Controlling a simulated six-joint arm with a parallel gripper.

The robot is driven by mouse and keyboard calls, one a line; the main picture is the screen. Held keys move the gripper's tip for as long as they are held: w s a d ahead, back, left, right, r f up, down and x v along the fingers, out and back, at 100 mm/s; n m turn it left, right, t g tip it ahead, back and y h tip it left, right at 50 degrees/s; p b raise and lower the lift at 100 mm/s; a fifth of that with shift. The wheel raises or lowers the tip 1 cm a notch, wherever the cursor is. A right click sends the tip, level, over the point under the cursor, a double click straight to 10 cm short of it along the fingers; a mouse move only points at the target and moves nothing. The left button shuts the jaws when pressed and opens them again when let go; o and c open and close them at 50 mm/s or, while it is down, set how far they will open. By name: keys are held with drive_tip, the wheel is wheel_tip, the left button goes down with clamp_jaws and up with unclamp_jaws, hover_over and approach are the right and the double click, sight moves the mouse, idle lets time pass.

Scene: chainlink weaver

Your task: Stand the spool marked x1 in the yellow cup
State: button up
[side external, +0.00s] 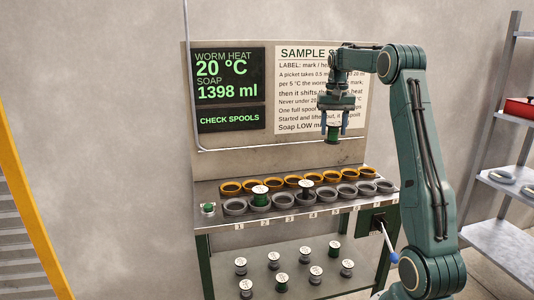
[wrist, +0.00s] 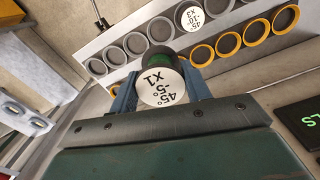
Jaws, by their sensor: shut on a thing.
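My gripper (side external: 333,122) is raised above the bench and shut on a dark green spool (side external: 332,134) with a white top. The spool hangs upright, clear of the cups. A row of several yellow cups (side external: 230,188) runs along the back of the bench; the ones in the wrist view (wrist: 202,55) look empty. The spool hides part of the cup rows in the wrist view.
Grey cups (side external: 235,206) line the front row. A green spool (side external: 260,197) and a dark spool (side external: 305,190) stand among the cups; one label in the wrist view (wrist: 190,16) reads x3. Several spools (side external: 282,280) stand on the lower shelf. A blue-knobbed lever (side external: 393,256) is at right.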

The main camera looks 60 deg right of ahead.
idle(0.3)
drive_tip(key=w+d+f, duration=0.2)
drive_tip(key=w+f, duration=0.9)
drive_tip(key=w, duration=0.3)
drive_tip(key=shift+w+d+f, duration=0.15)
drive_tip(key=shift+d+f, duration=0.1)
drive_tip(key=shift+f, duration=0.1)
drive_tip(key=shift+f, duration=2.7)
drive_tip(key=shift+f, duration=0.4)
drive_tip(key=shift+f, duration=0.35)
drive_tip(key=shift+f, duration=0.55)
